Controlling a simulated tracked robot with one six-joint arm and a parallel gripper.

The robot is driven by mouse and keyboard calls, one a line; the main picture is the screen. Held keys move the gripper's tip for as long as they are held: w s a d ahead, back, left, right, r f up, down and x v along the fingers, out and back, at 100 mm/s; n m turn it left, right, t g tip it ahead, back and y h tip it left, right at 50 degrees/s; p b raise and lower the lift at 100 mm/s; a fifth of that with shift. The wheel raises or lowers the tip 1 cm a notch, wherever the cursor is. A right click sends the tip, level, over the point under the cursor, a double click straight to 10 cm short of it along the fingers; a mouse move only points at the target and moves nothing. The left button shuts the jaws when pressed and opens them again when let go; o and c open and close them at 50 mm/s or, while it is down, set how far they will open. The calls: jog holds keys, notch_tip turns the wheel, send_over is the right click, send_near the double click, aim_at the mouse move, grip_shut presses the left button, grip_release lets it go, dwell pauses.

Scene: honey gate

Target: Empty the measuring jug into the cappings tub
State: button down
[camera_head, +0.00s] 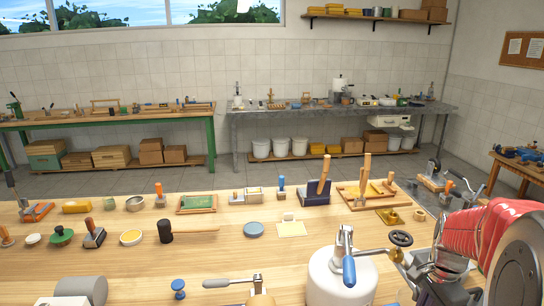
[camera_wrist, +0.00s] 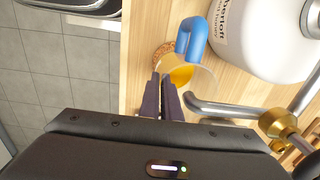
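The measuring jug (camera_wrist: 203,78) is clear, with yellow liquid inside, and shows in the wrist view beside the white tank (camera_wrist: 262,38). My gripper (camera_wrist: 162,80) has its two dark fingers close together at the jug's left side. They appear shut on it, probably at its handle, though the grasp point is partly hidden. A round cork-coloured piece (camera_wrist: 161,54) shows just beyond the fingertips. In the head view the tank (camera_head: 340,285) stands at the front of the bench; the jug and fingertips cannot be made out there. I cannot identify the cappings tub in either view.
A blue-handled lever (camera_wrist: 192,36) overhangs the jug closely. A bent metal bar (camera_wrist: 225,110) and brass fitting (camera_wrist: 277,124) lie close on the right. Several tools, a blue disc (camera_head: 254,229) and a mallet (camera_head: 167,231) occupy the wooden bench (camera_head: 225,260).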

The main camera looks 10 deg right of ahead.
jog(key=shift+w+d+r, duration=0.1)
jog(key=shift+w+r, duration=0.1)
jog(key=shift+r, duration=0.3)
jog(key=shift+f, duration=0.45)
jog(key=shift+f, duration=0.2)
jog(key=shift+f, duration=0.35)
jog(key=shift+s+f, duration=0.1)
jog(key=shift+f, duration=0.3)
jog(key=shift+f, duration=1.5)
jog(key=c, duration=1.9)
grip_release()
jog(key=shift+c, duration=0.2)
